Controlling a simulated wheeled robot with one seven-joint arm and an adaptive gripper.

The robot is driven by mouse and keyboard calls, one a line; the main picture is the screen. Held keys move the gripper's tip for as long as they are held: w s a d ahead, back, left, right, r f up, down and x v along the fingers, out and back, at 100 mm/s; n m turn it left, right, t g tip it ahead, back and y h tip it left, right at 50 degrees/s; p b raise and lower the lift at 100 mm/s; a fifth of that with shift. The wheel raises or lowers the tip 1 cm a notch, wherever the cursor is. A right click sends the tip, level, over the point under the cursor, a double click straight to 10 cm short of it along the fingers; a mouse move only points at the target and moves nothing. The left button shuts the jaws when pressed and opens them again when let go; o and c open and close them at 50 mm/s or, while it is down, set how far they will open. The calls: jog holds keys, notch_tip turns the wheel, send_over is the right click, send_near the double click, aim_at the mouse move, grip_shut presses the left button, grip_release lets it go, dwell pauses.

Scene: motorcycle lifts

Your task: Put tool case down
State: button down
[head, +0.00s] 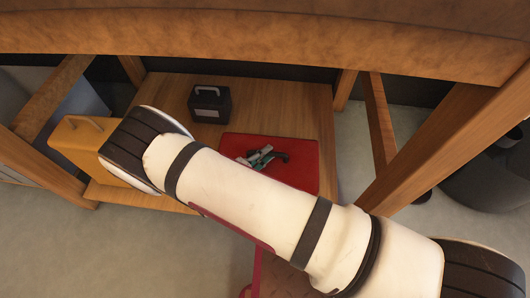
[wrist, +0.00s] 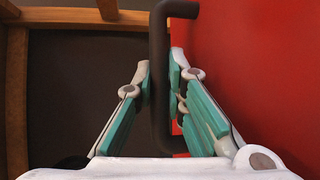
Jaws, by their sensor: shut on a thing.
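A red tool case (head: 300,152) is at the lower wooden shelf (head: 160,98) under the bench, its broad red face turned toward the head camera. In the wrist view its red side (wrist: 260,60) fills the right, and its dark bar handle (wrist: 160,30) runs upright between the fingers. My gripper (head: 264,156) is shut on this handle; it also shows in the wrist view (wrist: 160,78). My arm covers the lower left part of the case in the head view. Whether the case touches the shelf I cannot tell.
A small black case (head: 210,104) with a pale label stands on the shelf behind, left of the red case. An orange case (head: 80,150) stands at the left end. The thick bench top (head: 250,40) hangs above; a wooden leg (head: 440,150) stands right.

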jog(key=shift+f, duration=0.45)
dwell(0.5)
jog(key=c, duration=1.6)
grip_release()
jog(key=shift+o, duration=0.2)
jog(key=shift+f, duration=0.2)
jog(key=v, duration=1.2)
jog(key=shift+r, duration=0.1)
